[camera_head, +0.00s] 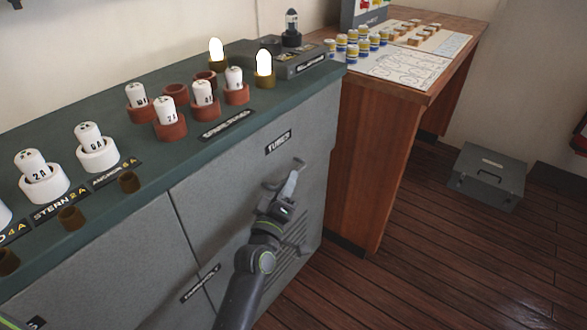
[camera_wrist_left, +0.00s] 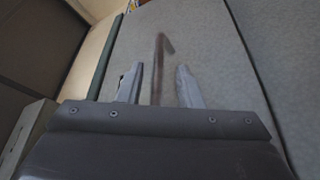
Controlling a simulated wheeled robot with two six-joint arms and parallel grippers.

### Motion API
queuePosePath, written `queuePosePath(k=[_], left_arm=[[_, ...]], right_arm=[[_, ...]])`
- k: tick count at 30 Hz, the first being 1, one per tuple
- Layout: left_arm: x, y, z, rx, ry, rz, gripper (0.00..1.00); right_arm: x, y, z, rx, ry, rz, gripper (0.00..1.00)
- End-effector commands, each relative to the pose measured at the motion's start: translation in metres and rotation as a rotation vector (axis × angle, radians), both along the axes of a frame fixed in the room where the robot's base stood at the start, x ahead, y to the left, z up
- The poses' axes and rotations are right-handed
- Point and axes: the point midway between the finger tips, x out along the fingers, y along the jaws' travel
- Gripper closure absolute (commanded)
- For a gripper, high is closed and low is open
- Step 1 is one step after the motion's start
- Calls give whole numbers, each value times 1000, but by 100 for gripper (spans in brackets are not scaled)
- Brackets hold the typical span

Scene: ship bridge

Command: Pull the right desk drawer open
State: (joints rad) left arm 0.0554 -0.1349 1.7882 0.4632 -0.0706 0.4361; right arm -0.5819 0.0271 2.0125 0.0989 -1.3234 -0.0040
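The wooden desk (camera_head: 385,170) stands right of a grey cabinet; no drawer front or drawer handle shows on the part of it in view. My left gripper (camera_head: 290,180) is at the upper front panel of the grey cabinet (camera_head: 230,185), below a small dark label. In the left wrist view its two fingers (camera_wrist_left: 158,85) are apart, with a thin brown-grey handle bar (camera_wrist_left: 159,60) between them. I cannot tell whether either finger touches the bar. The panel looks closed. My right gripper is not in view.
The cabinet's green top (camera_head: 190,150) holds white labelled pegs, red cups and two lit lamps (camera_head: 264,65). Several small jars (camera_head: 352,50) and a paper sheet (camera_head: 405,68) lie on the desk. A grey metal box (camera_head: 488,175) stands on the plank floor, otherwise mostly clear.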

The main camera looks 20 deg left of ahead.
Motion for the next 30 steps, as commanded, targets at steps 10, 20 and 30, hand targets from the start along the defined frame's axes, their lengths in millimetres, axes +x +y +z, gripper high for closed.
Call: queuePosePath(k=[10, 20, 30], left_arm=[[-1, 0, 2, 0, 1, -1, 67], [-1, 0, 2, 0, 1, -1, 98], [-1, 0, 2, 0, 1, -1, 100]], right_arm=[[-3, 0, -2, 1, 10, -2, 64], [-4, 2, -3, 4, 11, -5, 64], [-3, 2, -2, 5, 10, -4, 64]])
